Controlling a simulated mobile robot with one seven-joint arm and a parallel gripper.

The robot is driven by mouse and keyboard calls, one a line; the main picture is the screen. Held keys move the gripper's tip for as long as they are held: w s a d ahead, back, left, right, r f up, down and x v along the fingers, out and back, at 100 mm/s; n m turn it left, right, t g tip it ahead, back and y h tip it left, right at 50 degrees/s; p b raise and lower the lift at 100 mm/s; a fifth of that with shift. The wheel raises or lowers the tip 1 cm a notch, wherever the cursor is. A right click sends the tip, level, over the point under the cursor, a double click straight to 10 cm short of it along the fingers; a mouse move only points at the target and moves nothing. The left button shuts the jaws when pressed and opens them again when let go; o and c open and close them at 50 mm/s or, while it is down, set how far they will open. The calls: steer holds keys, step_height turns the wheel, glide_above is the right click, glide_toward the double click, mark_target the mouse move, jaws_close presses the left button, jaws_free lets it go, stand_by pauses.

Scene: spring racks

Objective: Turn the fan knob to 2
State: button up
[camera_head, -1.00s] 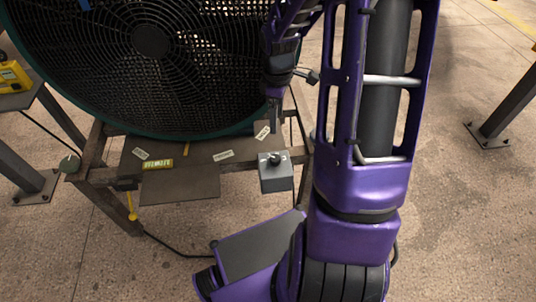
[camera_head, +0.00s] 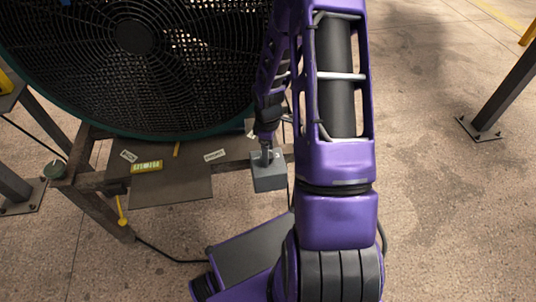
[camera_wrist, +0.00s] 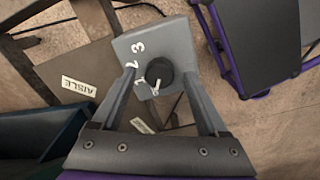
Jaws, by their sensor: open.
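The fan knob (camera_wrist: 159,73) is a round black dial on a grey control box (camera_wrist: 165,38). The box also shows in the head view (camera_head: 269,178), at the front edge of the fan's stand. White numerals run along the box's left side in the wrist view: 3 at the top, then 2 and 1, partly beside the left finger. In the head view my gripper (camera_head: 266,150) is at the box's top.
A large black fan (camera_head: 135,35) stands behind the box. A dark plate (camera_head: 170,185) with a yellow label and white tags lies left of it. A cable runs across the floor.

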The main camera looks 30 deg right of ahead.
steer(key=shift+f, duration=0.55)
jaws_close()
